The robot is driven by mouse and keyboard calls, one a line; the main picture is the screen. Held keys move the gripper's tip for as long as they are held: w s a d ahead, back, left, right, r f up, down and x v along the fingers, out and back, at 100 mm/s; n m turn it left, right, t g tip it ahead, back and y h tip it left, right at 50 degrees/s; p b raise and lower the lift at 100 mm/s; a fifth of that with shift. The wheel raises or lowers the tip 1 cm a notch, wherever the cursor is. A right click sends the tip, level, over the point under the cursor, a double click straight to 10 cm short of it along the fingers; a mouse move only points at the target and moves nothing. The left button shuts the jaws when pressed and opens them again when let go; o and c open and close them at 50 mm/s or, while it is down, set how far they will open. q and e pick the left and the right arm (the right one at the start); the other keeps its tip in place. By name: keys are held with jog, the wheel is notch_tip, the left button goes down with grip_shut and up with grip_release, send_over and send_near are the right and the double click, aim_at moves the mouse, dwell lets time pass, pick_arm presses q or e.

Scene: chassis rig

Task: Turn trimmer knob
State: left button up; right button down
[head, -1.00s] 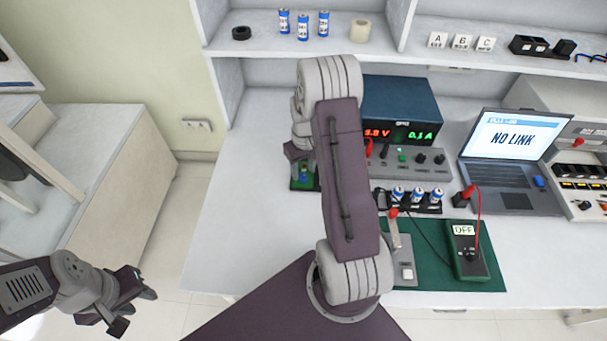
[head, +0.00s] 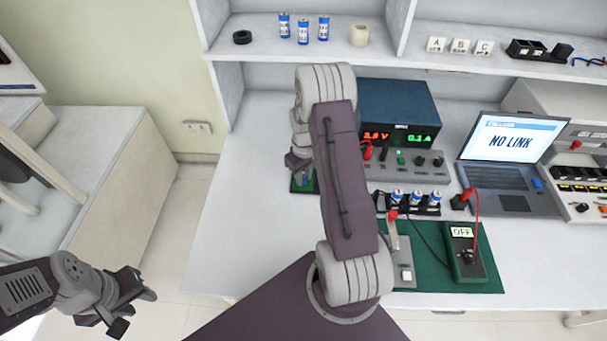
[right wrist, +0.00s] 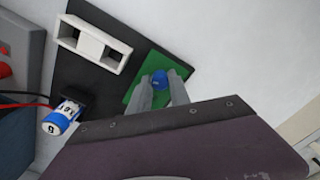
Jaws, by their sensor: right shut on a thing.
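The trimmer knob (right wrist: 160,80) is a small blue round knob on a green board (right wrist: 145,97), seen in the right wrist view. My right gripper (right wrist: 161,88) has its two grey fingers on either side of the knob, shut on it. In the head view the green board (head: 296,184) shows only in part, under my right wrist and beside my arm, and the knob's grip is hard to make out there. My left gripper (head: 134,310) is over the floor at the lower left, its fingers apart and empty.
A power supply (head: 400,110) shows red and green digits behind a grey control panel (head: 420,165). Batteries in a holder (head: 413,203), a multimeter (head: 465,255) on a green mat and a laptop (head: 510,160) reading NO LINK stand to the right. The bench's left part is clear.

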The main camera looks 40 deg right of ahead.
jog(key=c, duration=1.2)
grip_release()
jog(key=shift+r, duration=0.1)
notch_tip(320, 180, up, 9)
